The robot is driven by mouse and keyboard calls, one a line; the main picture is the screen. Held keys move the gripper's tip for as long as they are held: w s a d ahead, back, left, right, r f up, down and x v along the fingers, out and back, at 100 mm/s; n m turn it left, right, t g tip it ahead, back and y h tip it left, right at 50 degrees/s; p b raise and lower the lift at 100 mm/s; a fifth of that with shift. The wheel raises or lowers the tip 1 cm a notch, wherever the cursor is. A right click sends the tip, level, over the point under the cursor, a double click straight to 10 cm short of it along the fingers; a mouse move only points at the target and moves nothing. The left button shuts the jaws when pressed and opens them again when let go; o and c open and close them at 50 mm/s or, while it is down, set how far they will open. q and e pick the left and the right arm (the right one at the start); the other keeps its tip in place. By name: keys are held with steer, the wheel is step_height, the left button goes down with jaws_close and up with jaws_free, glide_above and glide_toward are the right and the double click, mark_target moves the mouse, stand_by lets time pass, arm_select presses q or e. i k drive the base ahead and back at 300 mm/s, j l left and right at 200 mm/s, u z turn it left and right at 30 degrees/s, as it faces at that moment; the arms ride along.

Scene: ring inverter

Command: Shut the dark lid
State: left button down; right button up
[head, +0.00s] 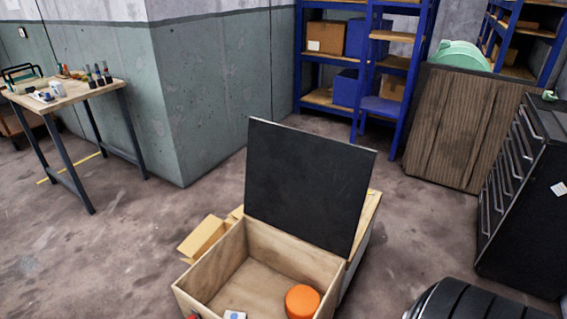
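The dark lid (307,185) stands raised, close to upright, along the back edge of an open wooden box (208,277). Its broad black face is toward me. Inside the box, an orange round object (302,301) is at the right and a small white and blue item (234,315) is at the lower edge of the view. The front of the box is cut off by the picture edge. Neither of my grippers is in the head view.
A light wooden block (203,236) sits just left of the box. A black tyre-like object (470,302) is at the lower right, below a dark drawer cabinet (520,195). A workbench (62,98) stands at the left. Floor between bench and box is clear.

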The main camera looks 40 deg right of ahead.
mark_target(312, 188)
steer(key=k+u, duration=0.3)
steer(key=k+j+u, duration=0.15)
steer(key=k+u, duration=0.15)
steer(key=l+u, duration=0.3)
steer(key=l, duration=0.2)
steer(key=k+l+u, duration=0.1)
steer(key=l+u, duration=0.25)
steer(key=l, duration=0.15)
steer(key=k+l+u, duration=0.1)
steer(key=l+u, duration=0.2)
steer(key=l, duration=0.15)
steer(key=k+l, duration=0.1)
steer(key=l, duration=0.3)
steer(key=k+l, duration=0.15)
steer(key=l, duration=0.25)
steer(key=k+l, duration=0.1)
steer(key=l, duration=0.25)
steer(key=k+l, duration=0.15)
steer(key=l, duration=0.25)
steer(key=k+l, duration=0.1)
steer(key=l, duration=0.3)
steer(key=k+l, duration=0.1)
steer(key=l, duration=0.3)
steer(key=k+l, duration=0.15)
steer(key=l, duration=0.25)
steer(key=k+l, duration=0.1)
steer(key=l, duration=0.25)
